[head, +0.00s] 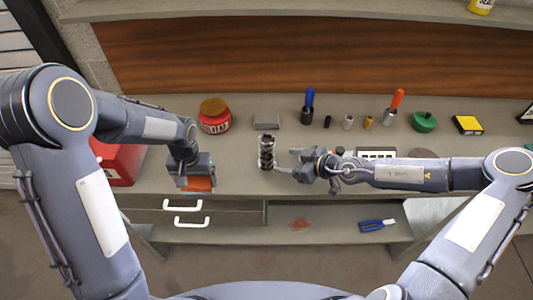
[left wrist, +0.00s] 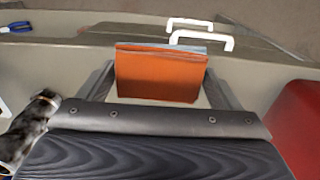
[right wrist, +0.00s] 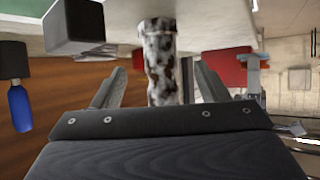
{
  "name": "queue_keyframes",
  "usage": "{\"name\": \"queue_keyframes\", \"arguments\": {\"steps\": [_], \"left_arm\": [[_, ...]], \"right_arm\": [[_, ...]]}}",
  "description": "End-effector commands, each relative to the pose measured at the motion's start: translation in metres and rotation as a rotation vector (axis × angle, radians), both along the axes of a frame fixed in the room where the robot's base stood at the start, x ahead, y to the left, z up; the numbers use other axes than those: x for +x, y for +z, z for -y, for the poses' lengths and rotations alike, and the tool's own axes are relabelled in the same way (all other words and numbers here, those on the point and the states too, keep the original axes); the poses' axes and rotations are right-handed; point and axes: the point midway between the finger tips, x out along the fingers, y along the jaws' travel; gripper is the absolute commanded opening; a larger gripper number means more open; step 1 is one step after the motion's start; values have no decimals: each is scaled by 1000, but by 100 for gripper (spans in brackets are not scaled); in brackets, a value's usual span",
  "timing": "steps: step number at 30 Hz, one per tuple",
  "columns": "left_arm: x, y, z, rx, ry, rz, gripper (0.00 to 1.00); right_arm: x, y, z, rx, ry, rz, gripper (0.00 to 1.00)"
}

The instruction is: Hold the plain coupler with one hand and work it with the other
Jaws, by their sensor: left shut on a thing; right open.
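A mottled, dark and silver metal cylinder (head: 266,152) stands upright near the bench's middle. Several small cylinders stand behind it, including a grey one (head: 348,122) and a brass one (head: 369,122); I cannot tell which piece is the plain coupler. My left gripper (head: 197,178) is shut on an orange block (left wrist: 160,75) near the front edge. My right gripper (head: 287,161) is open beside the mottled cylinder, its fingers pointing toward it. In the right wrist view the cylinder (right wrist: 160,60) shows between the two fingers, not gripped.
A red jar (head: 214,118), a grey block (head: 267,122), a blue-handled tool (head: 309,103), an orange-handled tool (head: 395,103) and a green tin (head: 424,122) stand toward the back. A red box (head: 119,163) is at left. White drawer handles (head: 183,204) are below the front edge.

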Motion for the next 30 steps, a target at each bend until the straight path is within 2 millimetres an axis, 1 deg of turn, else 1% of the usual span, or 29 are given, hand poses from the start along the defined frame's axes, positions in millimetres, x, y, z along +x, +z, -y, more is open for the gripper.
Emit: {"name": "queue_keyframes", "arguments": {"steps": [1,9,10,11,18,30], "left_arm": [[0,-15,0,0,0,0,68],[0,-54,0,0,0,0,68],[0,-45,0,0,0,1,68],[0,-43,0,0,0,1,68],[0,-41,0,0,0,0,68],[0,-41,0,0,0,0,68]], "right_arm": [[3,-11,-6,-1,4,2,68],[23,-30,-36,-2,4,5,68],[25,-25,-39,0,3,2,68],[27,-26,-41,0,3,1,68],[39,-37,-57,0,1,0,68],[41,-41,-61,1,0,1,68]]}}
